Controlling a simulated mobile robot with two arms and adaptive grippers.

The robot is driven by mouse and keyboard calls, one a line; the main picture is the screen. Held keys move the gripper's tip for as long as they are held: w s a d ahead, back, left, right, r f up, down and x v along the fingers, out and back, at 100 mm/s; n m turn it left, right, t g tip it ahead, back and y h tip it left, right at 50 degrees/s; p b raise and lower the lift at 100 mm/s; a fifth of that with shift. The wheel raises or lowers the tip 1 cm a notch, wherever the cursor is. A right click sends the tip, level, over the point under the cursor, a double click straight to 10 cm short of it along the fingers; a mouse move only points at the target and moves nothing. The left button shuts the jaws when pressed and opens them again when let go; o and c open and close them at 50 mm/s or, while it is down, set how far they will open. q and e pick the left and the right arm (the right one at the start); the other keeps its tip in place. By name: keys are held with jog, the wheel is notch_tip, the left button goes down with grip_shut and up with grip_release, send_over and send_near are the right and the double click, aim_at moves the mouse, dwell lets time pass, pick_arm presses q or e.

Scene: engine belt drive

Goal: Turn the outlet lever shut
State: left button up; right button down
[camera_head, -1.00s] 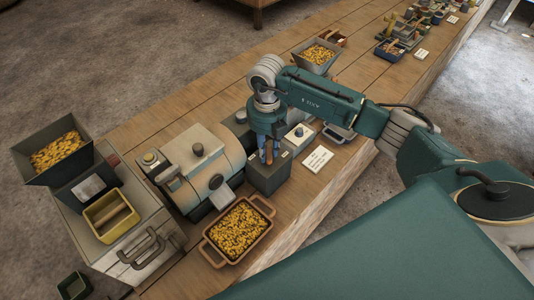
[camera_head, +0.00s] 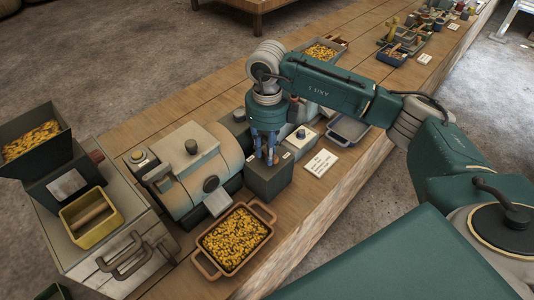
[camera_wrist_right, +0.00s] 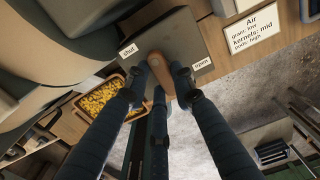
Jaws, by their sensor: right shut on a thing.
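The outlet lever is a short wooden handle (camera_wrist_right: 162,75) on top of a dark grey box (camera_head: 268,181). In the right wrist view its top plate has a "shut" label (camera_wrist_right: 128,51) on the left and an "open" label (camera_wrist_right: 202,64) on the right. The lever's free end points down the picture, between the two labels. My right gripper (camera_head: 270,158) comes down from above and is shut on the lever; its fingers (camera_wrist_right: 160,82) surround the handle and hide part of it. My left gripper is not in view.
A tan drum machine (camera_head: 190,170) stands left of the box. A tray of yellow kernels (camera_head: 203,262) sits in front of the drum.

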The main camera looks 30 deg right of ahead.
jog(key=shift+n, duration=0.3)
jog(key=c, duration=1.4)
grip_release()
jog(key=shift+c, duration=0.2)
jog(key=shift+r, duration=0.15)
notch_tip(320, 180, up, 12)
jog(key=shift+s, duration=0.1)
